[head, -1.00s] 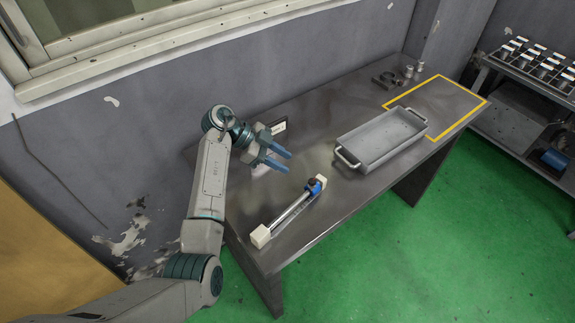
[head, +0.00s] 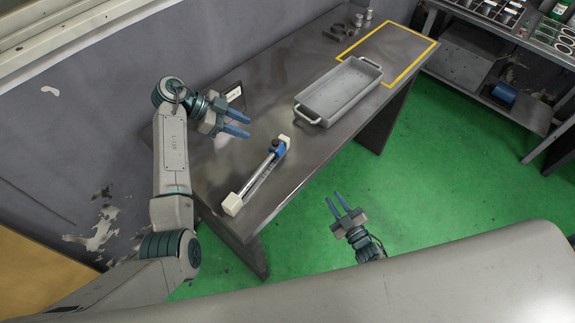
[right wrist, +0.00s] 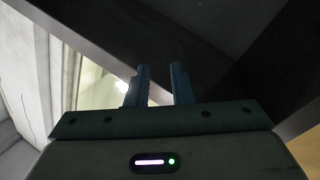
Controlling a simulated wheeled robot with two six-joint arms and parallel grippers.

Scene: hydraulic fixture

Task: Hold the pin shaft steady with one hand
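The pin shaft (head: 260,178) is a shiny metal rod lying on the table between two white end blocks, with a blue part (head: 278,148) near its far end. My left gripper (head: 244,125) is open and empty above the table, up and left of the shaft's far end. My right gripper (head: 339,205) is open and empty over the green floor, off the table's front edge and right of the shaft. In the right wrist view its two fingers (right wrist: 157,85) stand apart with nothing between them. The shaft cannot be made out there.
A grey metal tray with handles (head: 338,90) stands on the table right of the shaft. A yellow outlined area (head: 398,28) and small metal parts (head: 362,18) lie farther back. A small dark-framed sign (head: 234,92) stands behind my left gripper. A parts rack (head: 500,60) is at the right.

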